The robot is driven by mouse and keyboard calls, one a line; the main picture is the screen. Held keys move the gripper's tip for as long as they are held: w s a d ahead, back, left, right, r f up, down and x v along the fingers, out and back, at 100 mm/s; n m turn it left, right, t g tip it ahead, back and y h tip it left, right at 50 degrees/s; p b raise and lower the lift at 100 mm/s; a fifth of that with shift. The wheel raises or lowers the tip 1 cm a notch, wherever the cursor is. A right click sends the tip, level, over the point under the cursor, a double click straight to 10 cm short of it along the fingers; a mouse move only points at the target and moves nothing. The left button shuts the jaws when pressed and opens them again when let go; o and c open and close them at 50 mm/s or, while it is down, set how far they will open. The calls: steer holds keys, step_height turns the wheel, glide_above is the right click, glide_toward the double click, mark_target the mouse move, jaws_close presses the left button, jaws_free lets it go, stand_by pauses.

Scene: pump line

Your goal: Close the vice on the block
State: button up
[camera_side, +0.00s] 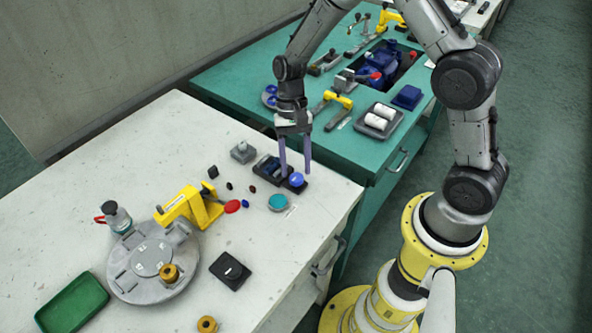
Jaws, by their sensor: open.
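A small dark vice (262,162) sits near the back right edge of the white bench. A dark blue piece that looks like the block (270,169) lies between its jaws; whether the jaws touch it is too small to tell. A round blue knob (297,180) is at the vice's right end. My gripper (295,171) points down over this end, open, with its two fingers apart on either side above the knob. I cannot tell whether the fingers touch the knob.
A grey block-like fixture (243,152) stands left of the vice, and a teal disc (278,202) lies in front. A green tray (72,305) is at front left. The teal bench (235,82) behind holds several parts.

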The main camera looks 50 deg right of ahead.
steer(key=shift+x, duration=1.05)
jaws_close()
